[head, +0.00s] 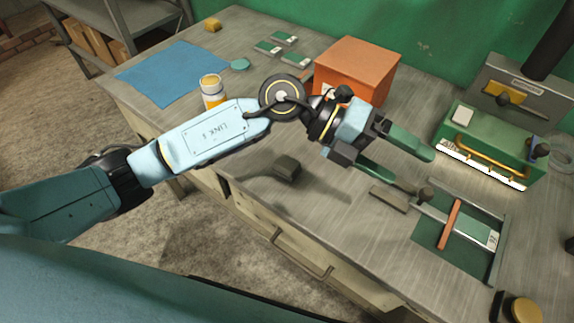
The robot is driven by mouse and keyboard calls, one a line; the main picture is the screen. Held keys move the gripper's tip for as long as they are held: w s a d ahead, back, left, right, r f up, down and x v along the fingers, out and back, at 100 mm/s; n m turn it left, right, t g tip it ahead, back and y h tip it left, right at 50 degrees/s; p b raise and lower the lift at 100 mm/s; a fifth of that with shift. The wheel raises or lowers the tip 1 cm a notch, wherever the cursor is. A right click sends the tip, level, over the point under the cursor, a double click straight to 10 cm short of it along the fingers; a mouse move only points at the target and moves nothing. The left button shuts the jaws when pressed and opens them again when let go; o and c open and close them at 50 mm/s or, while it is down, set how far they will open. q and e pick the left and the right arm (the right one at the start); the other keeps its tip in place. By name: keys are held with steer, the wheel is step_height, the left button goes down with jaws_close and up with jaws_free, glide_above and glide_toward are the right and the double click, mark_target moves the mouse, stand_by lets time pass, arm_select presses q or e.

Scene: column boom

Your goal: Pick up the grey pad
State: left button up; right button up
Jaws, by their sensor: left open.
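A flat grey pad (390,198) is below my left gripper in the head view, beside the green plate. I cannot tell for sure which one the task means. My left gripper (424,172) is open and empty, its green fingers spread and pointing right. My right gripper is not in view.
The workbench (330,225) carries an orange box (355,72) behind my wrist and a green device (490,145) at right. A green plate (440,245) with metal rails and a red bar lies at front right. A blue mat (172,72) and yellow-banded jar (211,91) are left.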

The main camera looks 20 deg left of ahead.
arm_select(q)
steer(key=w+a+f+m+y, duration=0.1)
steer(key=w+a+f+y, duration=0.2)
steer(key=a+f+y, duration=0.35)
steer(key=n+t+y, duration=0.1)
steer(key=t+y, duration=0.1)
steer(key=y, duration=0.6)
glide_above(287, 162)
steer(key=f, duration=0.7)
steer(key=shift+s+a+f, duration=0.1)
steer(key=shift+s+f, duration=0.1)
steer(key=shift+f, duration=0.15)
steer(key=shift+w+f, duration=0.2)
steer(key=shift+f, duration=2.7)
steer(key=c, duration=1.1)
